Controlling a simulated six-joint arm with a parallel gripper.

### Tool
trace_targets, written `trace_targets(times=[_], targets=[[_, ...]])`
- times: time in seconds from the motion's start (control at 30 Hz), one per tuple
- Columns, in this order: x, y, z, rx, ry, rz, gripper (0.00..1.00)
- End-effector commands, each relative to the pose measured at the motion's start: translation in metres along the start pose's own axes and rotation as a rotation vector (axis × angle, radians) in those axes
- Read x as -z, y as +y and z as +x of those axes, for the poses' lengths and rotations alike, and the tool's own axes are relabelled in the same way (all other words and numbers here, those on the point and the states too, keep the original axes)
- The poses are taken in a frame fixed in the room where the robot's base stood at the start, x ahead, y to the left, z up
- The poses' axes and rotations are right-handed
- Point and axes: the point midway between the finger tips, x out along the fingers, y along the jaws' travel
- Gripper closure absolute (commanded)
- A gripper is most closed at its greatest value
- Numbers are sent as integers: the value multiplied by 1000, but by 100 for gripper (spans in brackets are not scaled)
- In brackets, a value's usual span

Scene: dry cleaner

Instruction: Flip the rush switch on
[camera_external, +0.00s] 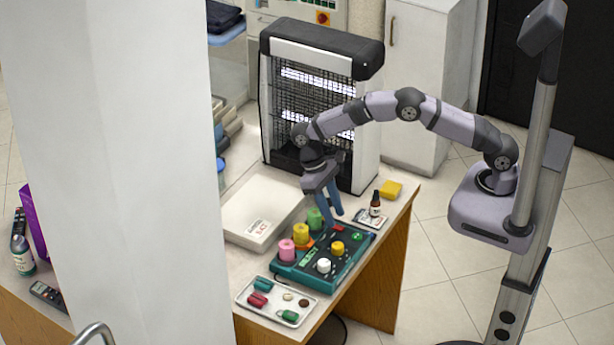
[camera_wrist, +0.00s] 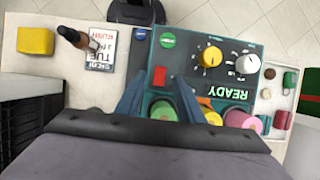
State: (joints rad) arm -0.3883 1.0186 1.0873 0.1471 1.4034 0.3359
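A teal control box (camera_external: 345,262) stands on the counter, and it also shows in the wrist view (camera_wrist: 188,66). A red rocker-like switch (camera_wrist: 161,77) sits on its top; it is a small red patch in the external view (camera_external: 337,228). I cannot read a rush label on it or tell its setting. My gripper (camera_external: 333,215) points down, its blue fingers close above the box's far end beside the red switch. Nothing shows held.
The box carries yellow (camera_wrist: 209,57) and white (camera_wrist: 247,64) knobs, a READY panel, and green, yellow and pink spool-like pieces along one side. A dropper bottle (camera_external: 375,203), yellow block (camera_external: 391,190), small-parts tray (camera_external: 243,293) and white case (camera_external: 240,210) stand nearby.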

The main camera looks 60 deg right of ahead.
Motion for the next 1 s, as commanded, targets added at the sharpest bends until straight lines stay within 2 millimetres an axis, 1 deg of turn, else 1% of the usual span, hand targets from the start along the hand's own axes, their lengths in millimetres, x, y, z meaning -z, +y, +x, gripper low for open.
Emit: trace_targets(times=[0.1,0.2,0.33,0.53,0.57,0.6,0.7,1.0], targets=[[-1,0,12,-1,-3,0,66],[0,0,18,0,-2,0,66],[0,0,22,0,-1,0,66],[0,0,22,0,0,1,66],[0,0,22,0,0,1,68],[0,0,22,0,0,1,78],[0,0,22,0,0,1,100],[-1,0,21,0,26,1,100]])
